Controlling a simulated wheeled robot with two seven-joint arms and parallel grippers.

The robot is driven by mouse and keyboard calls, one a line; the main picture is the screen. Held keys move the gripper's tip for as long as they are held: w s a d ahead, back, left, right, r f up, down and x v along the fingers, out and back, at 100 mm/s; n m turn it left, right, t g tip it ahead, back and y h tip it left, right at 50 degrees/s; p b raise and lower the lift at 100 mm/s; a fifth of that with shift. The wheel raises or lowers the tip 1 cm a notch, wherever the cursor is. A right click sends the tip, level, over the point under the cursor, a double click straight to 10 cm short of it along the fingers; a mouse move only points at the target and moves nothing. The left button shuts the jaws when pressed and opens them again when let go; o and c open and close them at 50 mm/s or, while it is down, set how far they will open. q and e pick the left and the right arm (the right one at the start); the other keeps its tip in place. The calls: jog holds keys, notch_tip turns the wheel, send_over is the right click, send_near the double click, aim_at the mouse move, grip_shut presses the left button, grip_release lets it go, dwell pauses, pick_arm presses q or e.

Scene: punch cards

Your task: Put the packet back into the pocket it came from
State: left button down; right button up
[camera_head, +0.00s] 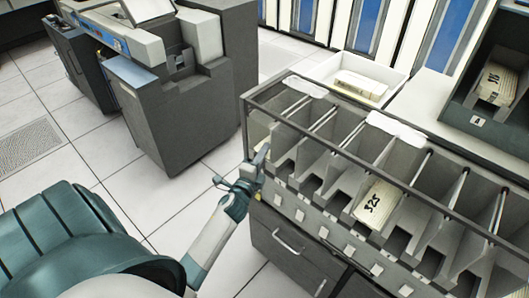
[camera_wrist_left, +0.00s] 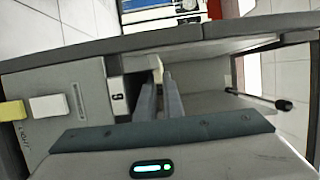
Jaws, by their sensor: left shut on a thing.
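My left gripper (camera_head: 250,172) is at the front of the leftmost pocket of the grey sorting rack (camera_head: 345,160). In the left wrist view its two fingers (camera_wrist_left: 160,92) are close together, shut on a pale packet (camera_wrist_left: 141,63) of which only a small part shows at the fingertips. In the head view a cream patch shows in that leftmost pocket, just beyond the gripper; the rest is hidden. Another cream packet marked 525 (camera_head: 374,206) lies in a pocket further right. My right gripper is not in view.
A white tray (camera_head: 392,76) holding a cream packet (camera_head: 360,84) stands behind the rack. A dark bin marked A (camera_head: 478,121) at right holds another packet. Thin dividers separate the pockets; several look empty. A grey machine (camera_head: 190,100) stands at left.

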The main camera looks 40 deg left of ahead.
pick_arm(q)
jog(key=c, duration=1.8)
grip_release()
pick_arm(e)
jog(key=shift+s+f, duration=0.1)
pick_arm(q)
jog(key=shift+s, duration=0.1)
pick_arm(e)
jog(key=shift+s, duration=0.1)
